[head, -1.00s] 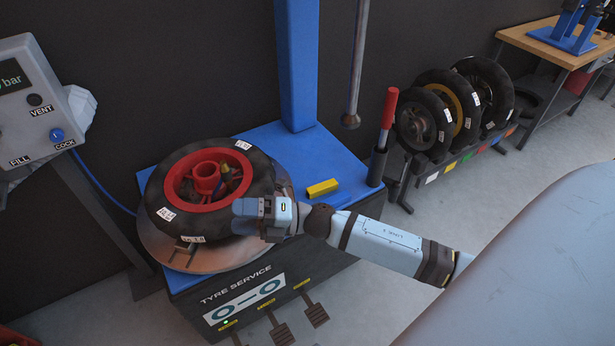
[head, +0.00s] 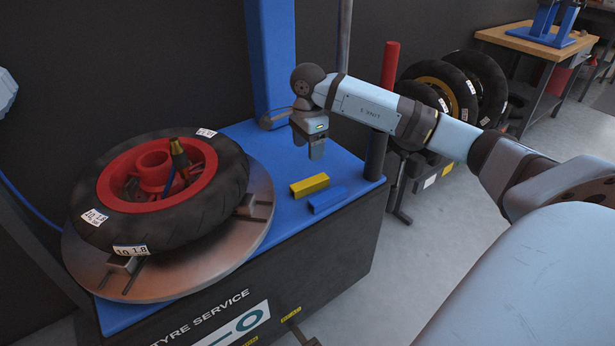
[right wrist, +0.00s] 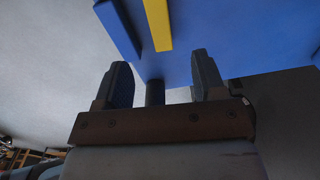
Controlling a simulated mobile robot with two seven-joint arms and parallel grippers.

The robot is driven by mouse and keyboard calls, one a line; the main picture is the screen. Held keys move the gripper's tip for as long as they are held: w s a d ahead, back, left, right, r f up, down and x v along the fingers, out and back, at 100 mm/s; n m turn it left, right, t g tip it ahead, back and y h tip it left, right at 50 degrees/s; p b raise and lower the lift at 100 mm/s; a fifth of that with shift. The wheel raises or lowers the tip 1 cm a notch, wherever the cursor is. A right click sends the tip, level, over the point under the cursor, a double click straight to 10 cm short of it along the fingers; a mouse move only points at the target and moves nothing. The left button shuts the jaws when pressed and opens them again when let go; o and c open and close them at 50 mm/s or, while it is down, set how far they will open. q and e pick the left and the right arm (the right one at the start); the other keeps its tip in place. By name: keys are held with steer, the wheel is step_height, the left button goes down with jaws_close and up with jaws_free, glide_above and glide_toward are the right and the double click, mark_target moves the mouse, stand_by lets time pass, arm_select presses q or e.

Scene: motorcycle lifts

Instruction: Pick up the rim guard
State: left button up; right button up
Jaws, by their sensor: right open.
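A yellow bar (head: 310,185) and a blue bar (head: 327,200) lie side by side on the blue top of the tyre machine (head: 345,168); I cannot tell which is the rim guard. Both also show at the top of the right wrist view, the blue bar (right wrist: 118,30) left of the yellow bar (right wrist: 157,25). My right gripper (head: 317,154) points down, above and behind the bars in the head view, apart from them. Its fingers are spread and empty in the right wrist view (right wrist: 162,72). My left gripper is out of view.
A tyre on a red rim (head: 222,185) lies on the round turntable (head: 255,225) to the left. The blue column (head: 270,60) stands behind my right gripper. A red-handled lever (head: 389,68) stands to the right, before a rack of tyres (head: 487,85).

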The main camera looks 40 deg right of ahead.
mark_target(307, 182)
step_height(307, 182, down, 6)
steer(key=shift+r+b, duration=0.15)
steer(key=shift+b, duration=0.7)
steer(key=f+b, duration=0.1)
steer(key=f, duration=0.2)
steer(key=f+b, duration=0.2)
steer(key=f, duration=0.1)
steer(key=shift+s+a, duration=0.1)
steer(key=shift+a, duration=0.1)
steer(key=shift+f, duration=0.25)
steer(key=shift+r, duration=0.1)
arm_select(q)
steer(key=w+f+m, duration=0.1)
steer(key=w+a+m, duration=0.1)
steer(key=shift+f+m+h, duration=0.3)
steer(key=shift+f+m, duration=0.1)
arm_select(e)
steer(key=c, duration=1)
steer(key=shift+r, duration=0.1)
